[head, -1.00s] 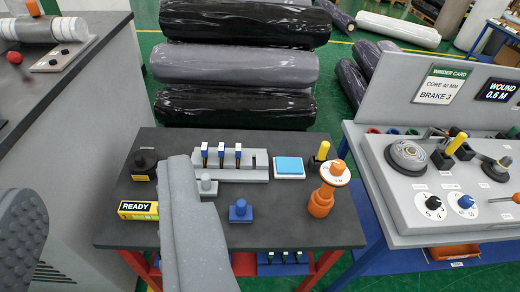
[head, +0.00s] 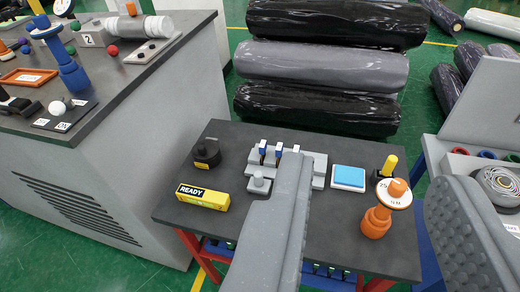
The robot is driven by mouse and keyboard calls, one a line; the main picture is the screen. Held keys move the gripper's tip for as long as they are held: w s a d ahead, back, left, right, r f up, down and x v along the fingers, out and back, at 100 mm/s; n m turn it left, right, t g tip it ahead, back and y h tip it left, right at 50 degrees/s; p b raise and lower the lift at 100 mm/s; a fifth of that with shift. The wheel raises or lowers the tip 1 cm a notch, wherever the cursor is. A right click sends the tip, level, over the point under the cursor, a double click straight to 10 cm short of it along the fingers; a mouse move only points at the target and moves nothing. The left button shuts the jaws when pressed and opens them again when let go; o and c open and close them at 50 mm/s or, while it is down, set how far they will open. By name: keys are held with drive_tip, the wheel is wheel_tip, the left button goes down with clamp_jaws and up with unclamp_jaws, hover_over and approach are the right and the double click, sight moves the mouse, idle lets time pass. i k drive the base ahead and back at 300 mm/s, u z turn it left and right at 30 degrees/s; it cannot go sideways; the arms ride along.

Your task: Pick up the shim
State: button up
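No label names the shim, so I cannot tell for sure which piece it is. A grey rack (head: 318,172) on the dark table (head: 338,235) holds three slim blue-and-white-topped pieces (head: 262,152) upright in slots. A small grey knobbed block (head: 258,183) sits just in front of it. My gripper (head: 366,172) is open and empty. Its left finger is smooth on the side I see and covers part of the rack and table. Its right finger shows a ridged inner pad, at the right edge. The blue knobbed block is hidden now, apparently behind the left finger.
Wrapped rolls (head: 325,72) lie stacked behind. A grey bench (head: 130,150) is left, a panel (head: 480,165) right.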

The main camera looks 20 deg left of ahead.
sight(262, 147)
drive_tip(key=z, duration=0.1)
drive_tip(key=i, duration=1)
drive_tip(key=u, duration=0.1)
